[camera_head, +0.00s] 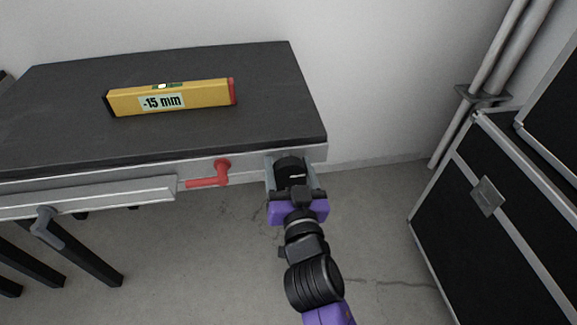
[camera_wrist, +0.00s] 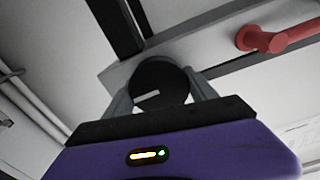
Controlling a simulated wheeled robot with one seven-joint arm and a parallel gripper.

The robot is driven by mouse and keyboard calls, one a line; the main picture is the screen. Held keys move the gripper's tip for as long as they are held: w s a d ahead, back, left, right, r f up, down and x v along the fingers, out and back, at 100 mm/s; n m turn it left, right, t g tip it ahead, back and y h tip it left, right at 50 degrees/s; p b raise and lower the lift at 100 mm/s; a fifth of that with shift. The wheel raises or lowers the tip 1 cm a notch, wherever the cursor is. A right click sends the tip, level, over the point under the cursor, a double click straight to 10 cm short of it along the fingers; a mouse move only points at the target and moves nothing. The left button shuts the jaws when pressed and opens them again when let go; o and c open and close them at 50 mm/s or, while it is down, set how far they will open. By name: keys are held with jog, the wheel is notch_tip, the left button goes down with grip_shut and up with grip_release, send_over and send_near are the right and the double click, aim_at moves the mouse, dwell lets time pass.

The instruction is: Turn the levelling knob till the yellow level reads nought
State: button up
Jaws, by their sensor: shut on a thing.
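The yellow level (camera_head: 200,97) lies on the dark table top and its display reads -15 mm. The levelling knob (camera_head: 290,172) is a round black knob with a white mark, on the table's front edge near the right corner. My gripper (camera_head: 294,182) is shut on the knob, one finger on each side. In the wrist view the knob (camera_wrist: 160,84) sits between the fingers of my gripper (camera_wrist: 160,100), and its white mark points to the left and slightly down.
A red crank handle (camera_head: 212,175) sticks out of the table's front, left of the knob; it also shows in the wrist view (camera_wrist: 270,40). A grey lever (camera_head: 45,222) hangs further left. A black case (camera_head: 480,200) stands at the right, with open floor between.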

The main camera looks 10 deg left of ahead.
jog(key=n+p, duration=0.1)
jog(key=n, duration=0.3)
jog(key=shift+a+n, duration=0.1)
jog(key=shift+n, duration=0.2)
jog(key=n+p, duration=0.1)
jog(key=n, duration=0.3)
jog(key=shift+n+p, duration=0.3)
jog(key=shift+p, duration=0.1)
jog(key=n+p, duration=0.1)
jog(key=n, duration=0.3)
jog(key=shift+s+a+f, duration=0.1)
jog(key=shift+a, duration=0.05)
jog(key=shift+f+n+p, duration=0.15)
jog(key=shift+n+p, duration=0.65)
jog(key=shift+n, duration=1.4)
jog(key=o, duration=1.3)
jog(key=shift+o, duration=0.2)
